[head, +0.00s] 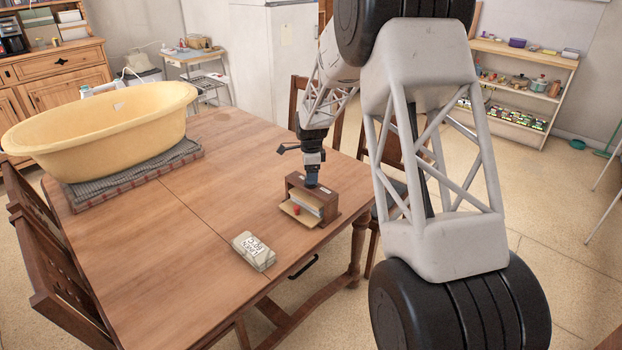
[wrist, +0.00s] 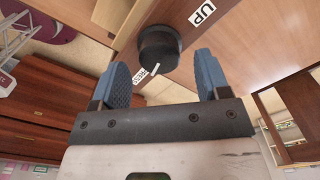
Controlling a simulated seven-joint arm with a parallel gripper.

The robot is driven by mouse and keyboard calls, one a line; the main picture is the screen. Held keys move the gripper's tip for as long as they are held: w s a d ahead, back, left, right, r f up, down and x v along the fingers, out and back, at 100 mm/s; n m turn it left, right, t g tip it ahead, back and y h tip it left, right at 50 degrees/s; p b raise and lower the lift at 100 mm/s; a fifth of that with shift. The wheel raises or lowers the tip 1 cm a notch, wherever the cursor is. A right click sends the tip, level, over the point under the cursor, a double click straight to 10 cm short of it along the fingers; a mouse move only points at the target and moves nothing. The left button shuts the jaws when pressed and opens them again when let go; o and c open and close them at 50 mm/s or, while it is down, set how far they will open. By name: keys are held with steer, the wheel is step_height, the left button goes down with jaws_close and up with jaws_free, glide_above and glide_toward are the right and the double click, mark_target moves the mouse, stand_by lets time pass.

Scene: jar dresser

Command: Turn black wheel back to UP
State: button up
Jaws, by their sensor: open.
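The black wheel (wrist: 158,47) sits on a brown wooden face in the wrist view. A white label reading UP (wrist: 202,12) is to its upper right. A second white label (wrist: 140,76), too small to read surely, is at its lower left, and a short white mark shows on the wheel's lower edge beside that label. My gripper (wrist: 163,66) is open, its blue fingers either side of the wheel's near end; I cannot tell whether they touch it. In the head view my gripper (head: 312,178) is at the small wooden box (head: 325,203), hiding the wheel.
The box has an open front with a pale flap and a small red item (head: 296,210). A labelled pale block (head: 254,251) lies nearer on the table (head: 190,235). A yellow tub (head: 110,125) stands on a folded mat at left. The table's middle is clear.

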steer(key=shift+f, duration=1.15)
steer(key=c, duration=0.9)
